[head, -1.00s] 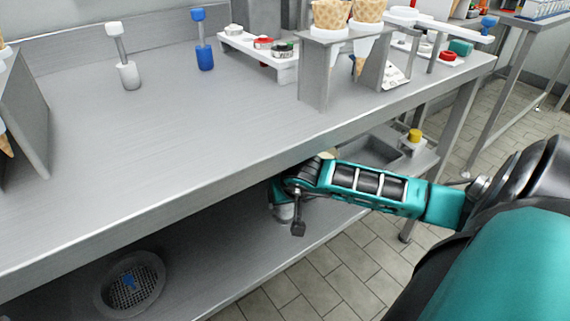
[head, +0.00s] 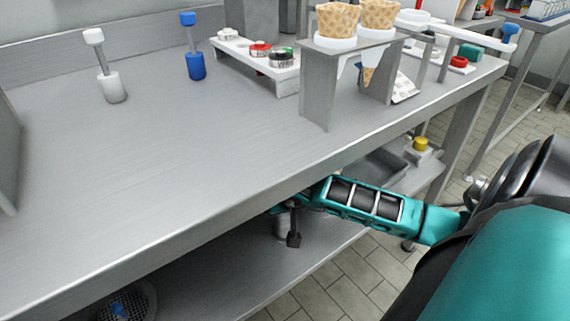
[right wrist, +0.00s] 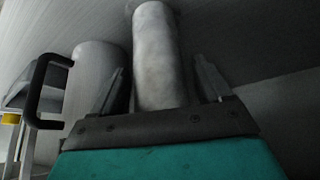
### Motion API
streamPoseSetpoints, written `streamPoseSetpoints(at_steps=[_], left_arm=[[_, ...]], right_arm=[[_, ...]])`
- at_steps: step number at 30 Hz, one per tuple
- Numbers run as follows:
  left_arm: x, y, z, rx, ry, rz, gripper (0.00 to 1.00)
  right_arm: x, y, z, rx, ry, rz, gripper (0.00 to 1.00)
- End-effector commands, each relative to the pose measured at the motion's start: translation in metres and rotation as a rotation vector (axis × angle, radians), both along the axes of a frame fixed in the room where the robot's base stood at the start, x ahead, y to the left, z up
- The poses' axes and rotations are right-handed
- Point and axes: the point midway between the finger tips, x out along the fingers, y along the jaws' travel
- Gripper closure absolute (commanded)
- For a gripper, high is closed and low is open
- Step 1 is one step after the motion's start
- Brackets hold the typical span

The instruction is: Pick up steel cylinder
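A grey steel cylinder (right wrist: 158,60) stands between the two fingers of my right gripper (right wrist: 165,85) in the right wrist view. The fingers are spread, with a gap showing between the cylinder and at least the right finger. A second pale grey cylinder (right wrist: 93,75) stands just left of the left finger. In the head view my right arm reaches under the worktop. A dark part of my right gripper (head: 294,238) shows there beside a grey cylindrical thing (head: 281,229), mostly hidden by the worktop edge. My left gripper is not in view.
The worktop (head: 200,150) overhangs the lower shelf (head: 215,285). A cone holder (head: 325,85) stands on top, with white (head: 112,88) and blue (head: 195,65) tools behind. A black handle (right wrist: 45,92) is left of my gripper. A yellow-topped item (head: 420,146) sits to the right.

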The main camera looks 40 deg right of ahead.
Motion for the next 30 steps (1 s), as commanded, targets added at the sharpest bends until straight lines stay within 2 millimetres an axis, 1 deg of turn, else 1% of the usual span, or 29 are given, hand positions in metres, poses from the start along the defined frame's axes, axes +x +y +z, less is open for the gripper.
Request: streamPoseSetpoints(at_steps=[1,2,23,24,30], left_arm=[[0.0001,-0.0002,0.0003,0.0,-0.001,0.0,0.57],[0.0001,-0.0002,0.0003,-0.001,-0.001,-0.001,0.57],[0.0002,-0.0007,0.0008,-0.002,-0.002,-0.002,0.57],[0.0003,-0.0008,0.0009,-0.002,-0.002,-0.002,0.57],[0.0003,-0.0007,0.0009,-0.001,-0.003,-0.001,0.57]], right_arm=[[0.0,-0.0001,0.0,0.0,0.0,0.0,0.28],[0.0001,-0.0002,0.0001,0.0,0.0,0.0,0.31],[0.0004,-0.0006,0.0003,0.0,-0.001,0.0,0.98],[0.0004,-0.0006,0.0003,0.0,-0.001,0.0,1.0],[0.0005,-0.0006,0.0004,0.0,-0.001,0.0,1.0]])
